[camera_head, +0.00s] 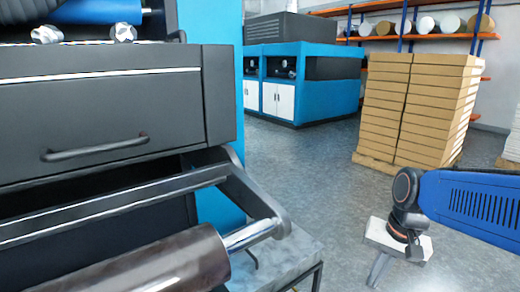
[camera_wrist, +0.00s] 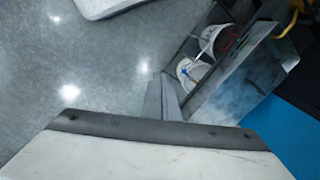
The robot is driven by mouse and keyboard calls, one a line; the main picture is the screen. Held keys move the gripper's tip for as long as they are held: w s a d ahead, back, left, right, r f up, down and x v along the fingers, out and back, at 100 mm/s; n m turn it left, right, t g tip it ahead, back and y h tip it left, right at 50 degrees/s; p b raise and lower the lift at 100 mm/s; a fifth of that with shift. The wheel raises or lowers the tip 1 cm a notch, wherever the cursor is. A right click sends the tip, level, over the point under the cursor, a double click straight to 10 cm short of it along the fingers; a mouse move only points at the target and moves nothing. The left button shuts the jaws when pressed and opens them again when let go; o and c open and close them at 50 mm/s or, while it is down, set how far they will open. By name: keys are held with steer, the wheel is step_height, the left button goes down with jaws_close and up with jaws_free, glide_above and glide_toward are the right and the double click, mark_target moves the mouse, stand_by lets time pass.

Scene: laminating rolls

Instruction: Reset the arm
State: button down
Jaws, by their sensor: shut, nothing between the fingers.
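My gripper (camera_head: 376,274) is at the lower right of the head view, below the dark wrist joint at the end of my blue arm. It points downward over open floor, apart from the machine at the left. In the wrist view my gripper (camera_wrist: 166,90) shows its grey fingers close together, with nothing held between them. The fingers point toward the floor and a grey bench or frame, which lies beyond them.
A dark laminating machine (camera_head: 100,105) with a brown roll (camera_head: 160,268) on a metal shaft fills the left. Stacked cardboard boxes (camera_head: 430,105) stand behind my arm. A blue machine (camera_head: 305,70) and a roll shelf (camera_head: 465,37) are farther back. Grey floor (camera_head: 310,180) between is clear.

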steer(key=s+d+r+n+t+h, duration=0.1)
steer(key=s+n+t, duration=0.2)
steer(key=s+n, duration=0.2)
steer(key=shift+s+d+r+n+t, duration=0.2)
steer(key=shift+s+r+n+t, duration=0.15)
steer(key=shift+s, duration=1.15)
